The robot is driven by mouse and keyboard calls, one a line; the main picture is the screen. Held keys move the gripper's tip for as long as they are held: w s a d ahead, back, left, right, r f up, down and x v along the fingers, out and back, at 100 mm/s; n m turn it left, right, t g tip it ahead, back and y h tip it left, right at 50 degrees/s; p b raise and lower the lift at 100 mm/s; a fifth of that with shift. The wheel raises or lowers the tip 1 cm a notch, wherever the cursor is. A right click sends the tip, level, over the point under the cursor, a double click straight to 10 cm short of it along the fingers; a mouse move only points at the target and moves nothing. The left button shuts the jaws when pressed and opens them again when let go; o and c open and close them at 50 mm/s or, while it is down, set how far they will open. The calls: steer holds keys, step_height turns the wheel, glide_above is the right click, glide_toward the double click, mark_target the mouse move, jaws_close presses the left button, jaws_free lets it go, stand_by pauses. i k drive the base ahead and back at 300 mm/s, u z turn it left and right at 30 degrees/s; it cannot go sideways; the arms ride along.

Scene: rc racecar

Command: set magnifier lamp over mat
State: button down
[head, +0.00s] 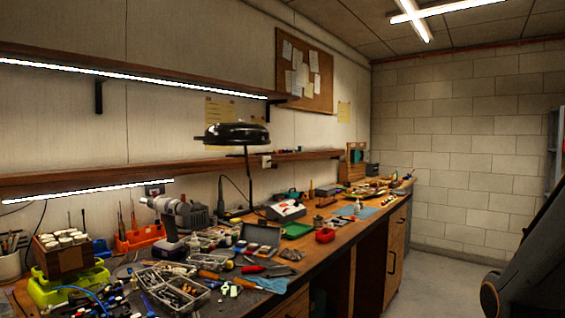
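The magnifier lamp (237,134) has a wide round black head on a thin dark stalk. The stalk rises from the workbench near its back, and the head stands level, high above the bench. A dark grey mat (228,303) lies at the near end of the bench, mostly hidden under tools and small parts. The lamp head appears behind and above it; I cannot tell the exact overlap. My gripper is out of view; only a dark part of my own arm shows at the lower right.
A blue cloth (366,212) lies farther back. Two shelves overhang the bench. The floor (432,268) at right is clear.

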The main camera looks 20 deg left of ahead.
mark_target(245, 134)
steer(key=z, duration=0.15)
steer(key=k, duration=0.3)
steer(key=u, duration=0.85)
steer(key=i, duration=1.5)
steer(key=z, duration=0.65)
